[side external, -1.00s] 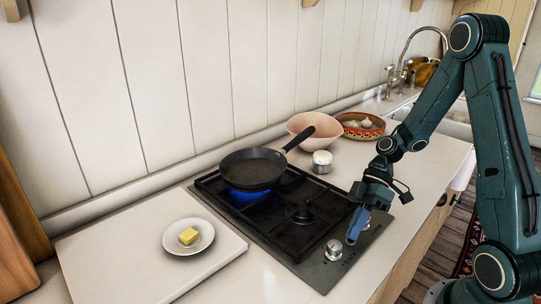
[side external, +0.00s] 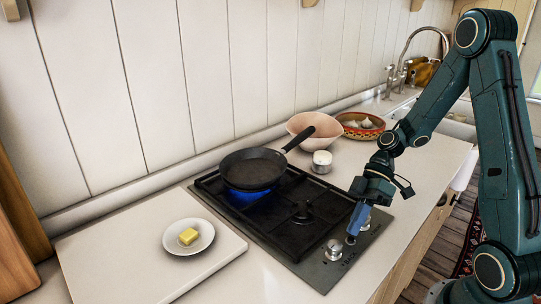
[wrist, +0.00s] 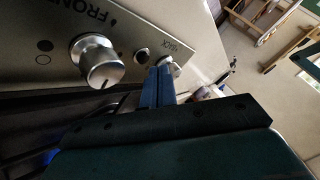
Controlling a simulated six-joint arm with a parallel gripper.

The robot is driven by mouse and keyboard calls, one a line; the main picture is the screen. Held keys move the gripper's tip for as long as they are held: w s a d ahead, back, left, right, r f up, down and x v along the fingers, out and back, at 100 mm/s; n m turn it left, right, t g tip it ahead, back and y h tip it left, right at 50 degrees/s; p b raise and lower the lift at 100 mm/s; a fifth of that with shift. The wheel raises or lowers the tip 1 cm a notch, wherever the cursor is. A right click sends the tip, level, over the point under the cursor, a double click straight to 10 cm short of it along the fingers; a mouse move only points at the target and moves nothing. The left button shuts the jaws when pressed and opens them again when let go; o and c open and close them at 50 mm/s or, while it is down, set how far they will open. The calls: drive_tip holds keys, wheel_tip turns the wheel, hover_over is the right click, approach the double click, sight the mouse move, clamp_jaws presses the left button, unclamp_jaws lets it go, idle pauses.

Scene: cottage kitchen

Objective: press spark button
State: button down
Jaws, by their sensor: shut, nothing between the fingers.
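The spark button appears to be the small round button (wrist: 142,57) between the two metal knobs on the hob's front panel. The front knob (wrist: 97,60) is beside it in the wrist view and also shows in the side view (side external: 334,249). The back knob (wrist: 168,62) is partly hidden behind my fingertips. My gripper (side external: 352,234) is shut and empty, its blue fingers pointing down at the panel. In the wrist view its tips (wrist: 163,70) are just right of the button. I cannot tell whether they touch the panel.
A black pan (side external: 253,169) stands on the black hob (side external: 275,222) over a blue flame (side external: 246,196). A plate with butter (side external: 189,237) sits on a white board. A pink bowl (side external: 316,131), a small metal pot (side external: 322,162) and a patterned bowl (side external: 361,126) stand behind.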

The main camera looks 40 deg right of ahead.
drive_tip(key=shift+r, duration=2.75)
wheel_tip(320, 180, up, 7)
drive_tip(key=m+t+h, duration=0.2)
drive_tip(key=m+h, duration=0.3)
drive_tip(key=h, duration=0.1)
hover_over(353, 239)
drive_tip(key=s+a, duration=0.2)
drive_tip(key=s, duration=0.1)
drive_tip(key=s+r+m+t+h, duration=0.3)
drive_tip(key=s+r+m+t, duration=0.1)
drive_tip(key=s+r+m, duration=0.1)
drive_tip(key=shift+s+d+r+t, duration=0.15)
drive_tip(key=shift+s+d+t, duration=0.15)
drive_tip(key=shift+s, duration=0.3)
